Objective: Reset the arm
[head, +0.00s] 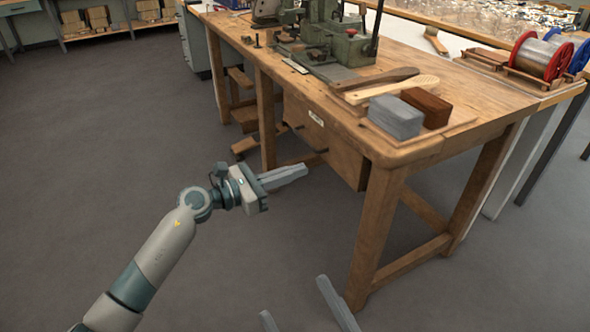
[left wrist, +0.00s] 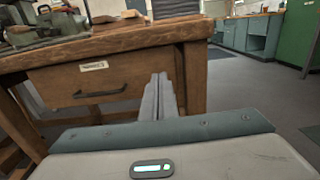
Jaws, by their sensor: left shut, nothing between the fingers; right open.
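My left gripper (head: 287,176) is in the middle of the head view, in front of the wooden workbench (head: 395,153) and below its top. Its fingers are together with nothing between them. In the left wrist view the shut fingers (left wrist: 159,97) point toward the bench's front and its drawer (left wrist: 105,84). My right gripper (head: 296,299) shows only as two spread fingertips at the bottom edge of the head view, over the floor. It is open and empty; the rest of it is out of view.
On the bench stand a green machine (head: 335,35), a grey block (head: 396,116), a brown block (head: 427,107) and wooden brush bodies (head: 390,88). Red spools (head: 541,57) stand at the right. The grey floor (head: 90,160) at the left is clear.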

